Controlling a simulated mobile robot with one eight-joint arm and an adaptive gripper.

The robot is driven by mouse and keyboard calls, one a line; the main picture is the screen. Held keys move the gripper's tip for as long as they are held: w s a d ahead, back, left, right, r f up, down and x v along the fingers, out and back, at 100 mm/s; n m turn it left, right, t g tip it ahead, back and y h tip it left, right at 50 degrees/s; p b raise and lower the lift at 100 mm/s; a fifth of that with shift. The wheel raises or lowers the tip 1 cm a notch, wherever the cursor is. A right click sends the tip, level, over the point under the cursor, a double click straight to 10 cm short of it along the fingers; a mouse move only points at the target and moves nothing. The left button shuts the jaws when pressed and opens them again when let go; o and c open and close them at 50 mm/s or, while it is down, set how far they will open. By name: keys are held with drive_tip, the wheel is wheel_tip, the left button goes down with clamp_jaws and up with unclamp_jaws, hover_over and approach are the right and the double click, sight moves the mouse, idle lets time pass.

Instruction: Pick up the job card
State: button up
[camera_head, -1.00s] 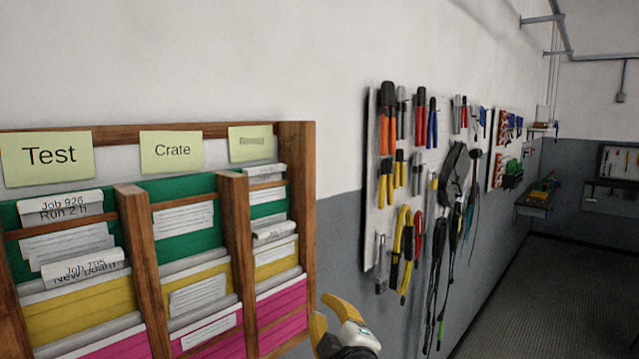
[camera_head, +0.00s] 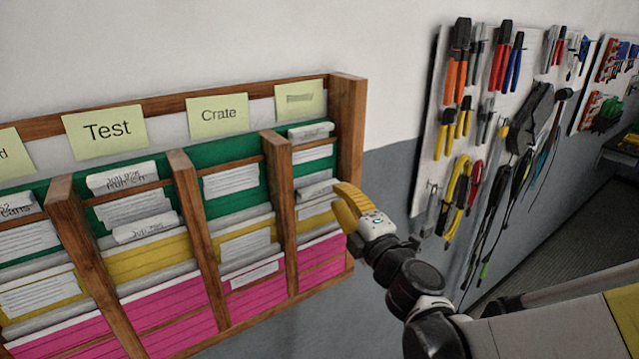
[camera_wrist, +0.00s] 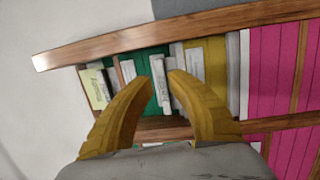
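White job cards stand in the pockets of a wooden wall rack (camera_head: 350,90). In the head view, the Test column holds an upper card (camera_head: 122,178) and a lower card (camera_head: 144,228) with small, blurred writing. The rightmost column holds an upper card (camera_head: 311,131) and a lower card (camera_head: 317,190). My gripper (camera_head: 342,200) is at the right side of this column, close to the lower card. In the wrist view, its yellow fingers are apart, and a white card edge (camera_wrist: 160,86) shows between and beyond the tips. I cannot tell whether they touch it.
Wooden dividers (camera_head: 190,215) separate the pockets of green, yellow and pink folders. A tool board (camera_head: 437,150) with pliers hangs to the right. Bare wall lies between rack and board.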

sight(332, 187)
drive_tip(key=p+x, duration=0.1)
drive_tip(key=x, duration=0.4)
drive_tip(key=shift+f, duration=0.1)
drive_tip(key=shift+s+d, duration=0.1)
drive_tip(key=shift+s, duration=0.15)
drive_tip(key=shift+c, duration=0.4)
drive_tip(key=shift+w, duration=0.1)
clamp_jaws()
